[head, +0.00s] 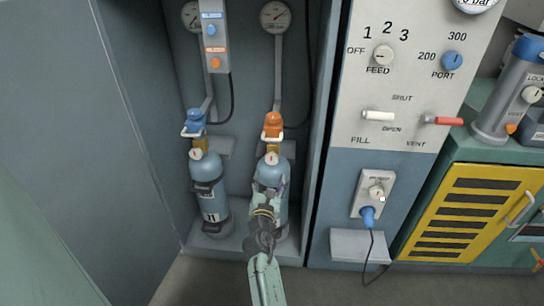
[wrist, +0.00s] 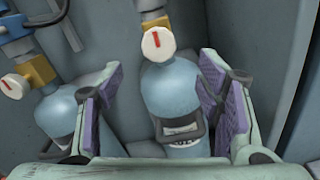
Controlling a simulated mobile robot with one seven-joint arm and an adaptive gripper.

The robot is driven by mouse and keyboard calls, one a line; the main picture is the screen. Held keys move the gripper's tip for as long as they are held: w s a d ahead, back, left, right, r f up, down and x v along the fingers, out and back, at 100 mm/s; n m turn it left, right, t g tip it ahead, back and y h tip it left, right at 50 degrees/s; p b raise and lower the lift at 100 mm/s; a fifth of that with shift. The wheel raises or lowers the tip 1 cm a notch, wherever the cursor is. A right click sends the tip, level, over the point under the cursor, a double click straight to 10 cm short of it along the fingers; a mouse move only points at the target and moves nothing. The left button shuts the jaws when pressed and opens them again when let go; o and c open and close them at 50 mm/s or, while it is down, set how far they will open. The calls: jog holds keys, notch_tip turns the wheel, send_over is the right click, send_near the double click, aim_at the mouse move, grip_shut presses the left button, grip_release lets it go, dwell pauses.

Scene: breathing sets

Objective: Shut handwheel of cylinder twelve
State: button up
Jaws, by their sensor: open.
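Two blue cylinders stand side by side in the cabinet. The left cylinder (head: 209,187) reads 11. The right cylinder (head: 283,178) has its number hidden behind my arm in the head view; by its place it seems to be cylinder twelve. Its handwheel (head: 271,158) is a small white disc with a red mark on the brass valve; in the wrist view the handwheel (wrist: 158,43) faces me, its mark nearly upright. My gripper (head: 267,190) is open in front of the right cylinder. In the wrist view its purple-padded fingers (wrist: 160,72) flank the cylinder's upper body, below the handwheel, holding nothing.
The left cylinder's handwheel (head: 196,154) is close by on the left. An orange connector (head: 273,124) with a white handle sits above the right valve, a blue connector (head: 194,121) above the left one. The cabinet's right wall and a control panel (head: 390,120) stand to the right.

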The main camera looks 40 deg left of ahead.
aim_at(271, 161)
jog(key=b+x, duration=0.1)
jog(key=x, duration=0.9)
jog(key=shift+a+r, duration=0.15)
jog(key=shift+a, duration=0.05)
jog(key=c, duration=1.2)
jog(key=shift+o, duration=0.2)
jog(key=shift+m, duration=0.4)
